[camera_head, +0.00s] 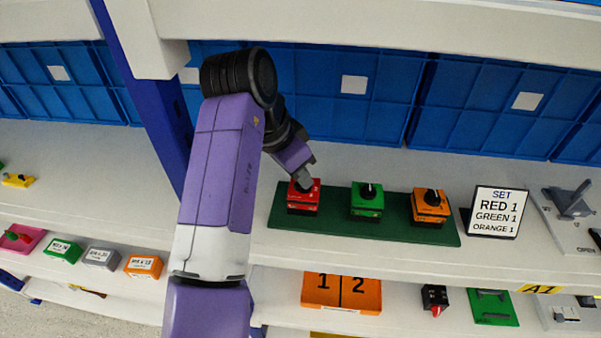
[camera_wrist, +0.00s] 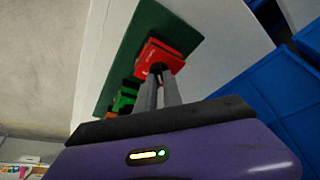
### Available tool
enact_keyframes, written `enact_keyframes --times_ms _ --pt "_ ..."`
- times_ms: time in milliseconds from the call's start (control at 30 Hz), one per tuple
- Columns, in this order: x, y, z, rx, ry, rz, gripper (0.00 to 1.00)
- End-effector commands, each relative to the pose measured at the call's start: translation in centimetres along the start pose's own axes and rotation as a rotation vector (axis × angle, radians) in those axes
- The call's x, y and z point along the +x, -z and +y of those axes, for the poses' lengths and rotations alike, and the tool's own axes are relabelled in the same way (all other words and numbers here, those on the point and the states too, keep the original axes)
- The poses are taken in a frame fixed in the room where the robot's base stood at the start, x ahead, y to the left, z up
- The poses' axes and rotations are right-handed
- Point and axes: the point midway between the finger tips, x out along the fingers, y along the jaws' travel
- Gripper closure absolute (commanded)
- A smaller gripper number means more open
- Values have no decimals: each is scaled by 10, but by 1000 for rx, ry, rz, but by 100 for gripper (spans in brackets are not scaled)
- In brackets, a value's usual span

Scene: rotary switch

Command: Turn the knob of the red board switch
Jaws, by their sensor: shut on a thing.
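The red board switch (camera_head: 303,197) stands at the left end of a dark green board (camera_head: 335,222) on the shelf. My gripper (camera_head: 305,184) reaches down onto it from above and is shut on its knob, which the fingers mostly hide. In the wrist view the two fingers (camera_wrist: 160,80) meet at the top of the red switch (camera_wrist: 157,55), where a small dark part of the knob (camera_wrist: 156,69) shows between the tips. The knob's pointing direction cannot be told.
A green switch (camera_head: 367,200) and an orange switch (camera_head: 430,206) with black knobs stand to the right on the same board. A sign (camera_head: 496,211) reads "SET RED 1, GREEN 1, ORANGE 1". Blue bins (camera_head: 300,98) line the back. A blue post (camera_head: 150,90) stands left of my arm.

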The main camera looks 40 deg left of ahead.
Motion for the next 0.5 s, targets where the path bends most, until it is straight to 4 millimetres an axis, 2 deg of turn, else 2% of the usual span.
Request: enact_keyframes --times_ms 267,300,400,500 --pt "0 0 0 1 -1 -2 100" --pt "0 0 0 1 -1 -2 87" --pt "0 0 0 1 0 -1 68" --pt "0 0 0 0 0 -1 67"
